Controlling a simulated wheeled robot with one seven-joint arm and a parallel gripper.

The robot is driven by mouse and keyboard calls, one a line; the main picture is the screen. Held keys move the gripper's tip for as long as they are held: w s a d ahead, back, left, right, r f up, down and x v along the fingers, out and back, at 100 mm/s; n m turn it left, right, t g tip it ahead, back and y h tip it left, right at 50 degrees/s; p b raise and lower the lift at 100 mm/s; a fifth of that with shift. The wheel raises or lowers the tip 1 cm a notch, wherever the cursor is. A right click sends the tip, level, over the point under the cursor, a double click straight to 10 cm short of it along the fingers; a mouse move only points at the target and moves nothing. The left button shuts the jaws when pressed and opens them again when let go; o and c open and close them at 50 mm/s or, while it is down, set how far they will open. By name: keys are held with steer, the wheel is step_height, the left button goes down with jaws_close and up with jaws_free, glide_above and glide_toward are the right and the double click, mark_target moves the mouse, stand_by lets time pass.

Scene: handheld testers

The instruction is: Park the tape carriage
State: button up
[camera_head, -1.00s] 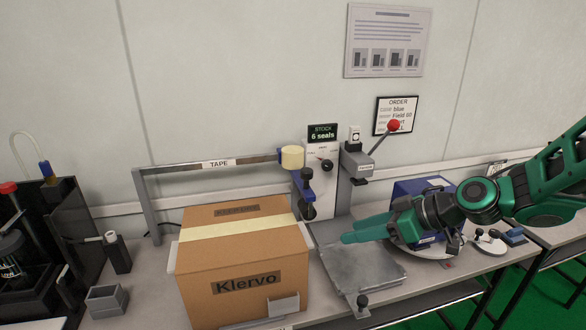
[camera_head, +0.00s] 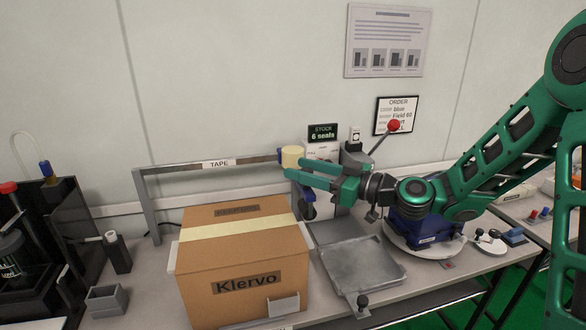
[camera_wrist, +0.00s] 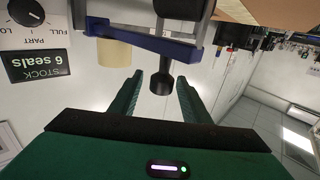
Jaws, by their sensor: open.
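The tape carriage sits at the right end of the rail (camera_head: 218,168) marked TAPE. It has a cream tape roll (camera_head: 292,157), also in the wrist view (camera_wrist: 115,52), and a blue bracket (camera_wrist: 145,38). Its black knob (camera_wrist: 161,82) hangs from the bracket. My gripper (camera_head: 293,177) is open and empty, right beside the carriage, with its fingers pointing left. In the wrist view the knob appears between my two fingers (camera_wrist: 160,80); how deep it sits is unclear. In the head view my fingers hide part of the bracket.
A closed carton (camera_head: 240,283) labelled Klervo stands below the rail, with a cream strip across its top. A grey plate (camera_head: 365,268) lies right of it. A lever with a red ball (camera_head: 393,126) stands behind my arm. A blue box (camera_head: 420,228) sits under my arm.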

steer(key=shift+x, duration=1.6)
steer(key=shift+a, duration=0.1)
jaws_close()
